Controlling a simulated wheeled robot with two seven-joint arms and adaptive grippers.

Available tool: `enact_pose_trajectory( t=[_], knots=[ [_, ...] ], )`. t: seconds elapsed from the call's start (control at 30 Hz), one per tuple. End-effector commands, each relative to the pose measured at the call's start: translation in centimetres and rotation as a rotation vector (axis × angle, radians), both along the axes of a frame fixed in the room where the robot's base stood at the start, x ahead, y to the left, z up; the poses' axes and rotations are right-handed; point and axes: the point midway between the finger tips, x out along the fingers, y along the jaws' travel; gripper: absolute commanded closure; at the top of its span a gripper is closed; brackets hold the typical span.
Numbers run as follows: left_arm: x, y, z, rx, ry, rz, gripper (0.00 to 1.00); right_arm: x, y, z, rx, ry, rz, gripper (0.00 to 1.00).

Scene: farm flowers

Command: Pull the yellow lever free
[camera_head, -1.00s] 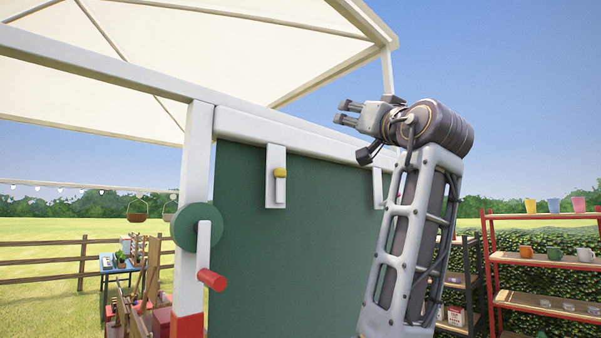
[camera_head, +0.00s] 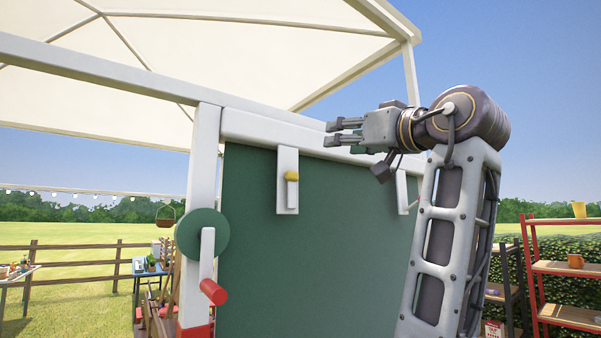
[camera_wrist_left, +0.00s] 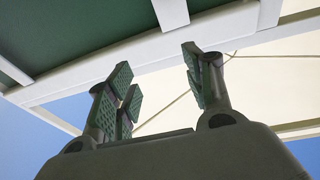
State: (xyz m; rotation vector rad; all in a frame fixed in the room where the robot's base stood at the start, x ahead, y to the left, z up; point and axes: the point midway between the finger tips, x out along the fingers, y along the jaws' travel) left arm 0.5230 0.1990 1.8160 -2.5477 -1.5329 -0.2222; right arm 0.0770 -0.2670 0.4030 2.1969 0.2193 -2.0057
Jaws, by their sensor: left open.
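The yellow lever (camera_head: 291,176) is a small yellow knob on an upright white bracket (camera_head: 288,205). The bracket hangs at the top of the dark green panel (camera_head: 310,260), under a white beam. My left gripper (camera_head: 330,132) is up and to the right of the lever, pointing left, open and empty. A gap separates it from the lever in the picture. In the left wrist view my left gripper (camera_wrist_left: 160,85) shows spread fingers, with the white beam and canopy beyond and the green panel at upper left. The yellow knob cannot be made out there. My right gripper is not in view.
A green disc (camera_head: 193,233) with a red-handled crank (camera_head: 213,291) is on the white post at left. Another bracket (camera_head: 402,190) is partly hidden by my arm. A red shelf (camera_head: 567,266) stands at right. A white canopy (camera_head: 250,45) spans overhead.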

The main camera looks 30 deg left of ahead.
Motion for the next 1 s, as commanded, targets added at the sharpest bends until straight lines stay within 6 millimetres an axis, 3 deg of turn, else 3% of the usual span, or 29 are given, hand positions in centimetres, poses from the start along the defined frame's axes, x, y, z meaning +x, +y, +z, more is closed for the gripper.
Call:
enact_pose_trajectory(
  t=[0.53,1.0],
  knots=[
    [-1.8,1.4,-4.4,-0.200,0.042,0.095,0.48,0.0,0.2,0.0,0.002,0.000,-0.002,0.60],
    [-1.8,1.5,-4.6,-0.216,0.035,0.095,0.48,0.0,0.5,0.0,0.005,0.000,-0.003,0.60]
  ],
)
